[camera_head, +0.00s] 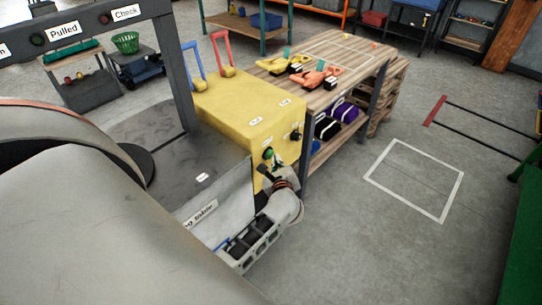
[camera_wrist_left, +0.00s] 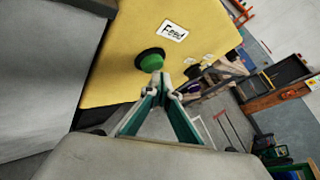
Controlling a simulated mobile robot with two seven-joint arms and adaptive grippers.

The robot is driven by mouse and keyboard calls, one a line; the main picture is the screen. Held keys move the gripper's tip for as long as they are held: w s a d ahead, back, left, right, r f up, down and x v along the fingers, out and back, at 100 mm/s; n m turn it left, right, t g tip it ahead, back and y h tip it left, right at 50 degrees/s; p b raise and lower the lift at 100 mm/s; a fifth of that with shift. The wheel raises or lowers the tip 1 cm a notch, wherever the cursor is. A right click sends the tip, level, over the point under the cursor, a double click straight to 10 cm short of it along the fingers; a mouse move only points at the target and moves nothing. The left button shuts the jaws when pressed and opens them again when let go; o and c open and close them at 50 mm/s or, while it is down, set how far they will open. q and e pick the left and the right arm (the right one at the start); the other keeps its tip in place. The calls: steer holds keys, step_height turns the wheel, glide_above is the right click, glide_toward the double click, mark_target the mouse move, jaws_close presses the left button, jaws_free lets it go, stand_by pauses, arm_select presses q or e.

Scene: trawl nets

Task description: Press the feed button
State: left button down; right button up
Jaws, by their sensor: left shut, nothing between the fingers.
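The feed button (camera_head: 268,154) is a round green button on the front face of the yellow machine housing (camera_head: 222,97). In the left wrist view the green button (camera_wrist_left: 148,58) sits under a white label (camera_wrist_left: 173,32) reading "Feed". My left gripper (camera_head: 277,164) is in front of that face, close to the button. In the left wrist view its fingers (camera_wrist_left: 163,85) are shut with nothing between them, tips together at the button's lower edge. I cannot tell whether they touch it. My right gripper is not in view.
A dark knob (camera_head: 295,135) is on the same face, right of the button. A wooden table (camera_head: 350,60) with yellow and orange tools stands beside the housing. Red and blue handles rise from its top. Open floor with a white-outlined square (camera_head: 443,220) lies to the right.

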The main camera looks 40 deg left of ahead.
arm_select(q)
steer(key=shift+a, duration=0.25)
stand_by(0.6)
steer(key=shift+a, duration=0.35)
stand_by(0.6)
steer(key=shift+d, duration=1)
steer(key=d+b, duration=0.1)
steer(key=d, duration=0.4)
steer(key=shift+s+b, duration=0.2)
steer(key=shift+b, duration=0.2)
